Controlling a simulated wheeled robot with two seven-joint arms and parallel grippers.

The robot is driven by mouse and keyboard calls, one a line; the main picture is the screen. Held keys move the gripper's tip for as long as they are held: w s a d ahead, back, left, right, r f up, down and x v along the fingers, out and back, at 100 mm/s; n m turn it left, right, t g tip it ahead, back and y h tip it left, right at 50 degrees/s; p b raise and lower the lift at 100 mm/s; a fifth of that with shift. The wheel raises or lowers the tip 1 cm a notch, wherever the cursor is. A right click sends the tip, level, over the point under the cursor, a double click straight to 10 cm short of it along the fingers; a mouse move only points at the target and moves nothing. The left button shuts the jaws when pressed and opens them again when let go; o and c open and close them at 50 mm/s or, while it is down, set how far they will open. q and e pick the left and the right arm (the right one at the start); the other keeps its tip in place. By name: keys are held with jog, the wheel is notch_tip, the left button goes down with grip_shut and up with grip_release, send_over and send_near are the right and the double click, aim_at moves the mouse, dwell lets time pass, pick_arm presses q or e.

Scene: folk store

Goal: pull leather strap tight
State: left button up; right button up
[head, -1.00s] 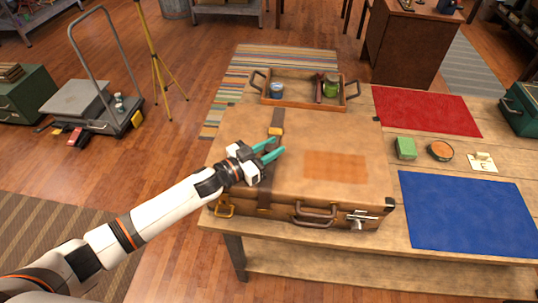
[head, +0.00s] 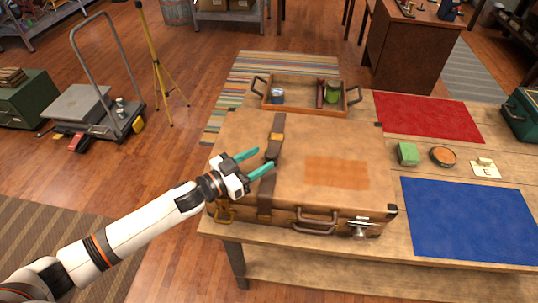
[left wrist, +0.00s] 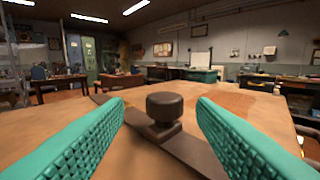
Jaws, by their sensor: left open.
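A brown leather suitcase (head: 345,140) lies flat on the wooden table. A dark leather strap (head: 266,190) runs across the left part of its lid, with a brass buckle (head: 277,137) toward the far side. My left gripper (head: 265,161) is open, its teal fingers pointing right at the strap, low over the lid. In the left wrist view, a dark round knob (left wrist: 172,106) stands on the strap (left wrist: 190,150), between and just ahead of the parted fingers (left wrist: 160,106). Neither finger visibly touches it. My right gripper is not in view.
A wooden tray (head: 290,108) with small jars stands behind the suitcase. To the right are a red mat (head: 428,115), a blue mat (head: 468,220), a green block (head: 407,153) and a round tin (head: 443,156). A metal latch (head: 360,227) is on the suitcase front.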

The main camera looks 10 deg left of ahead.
pick_arm(q)
jog(key=b+v, duration=0.1)
jog(key=v, duration=0.6)
jog(key=shift+s+a+r, duration=0.1)
dwell(0.5)
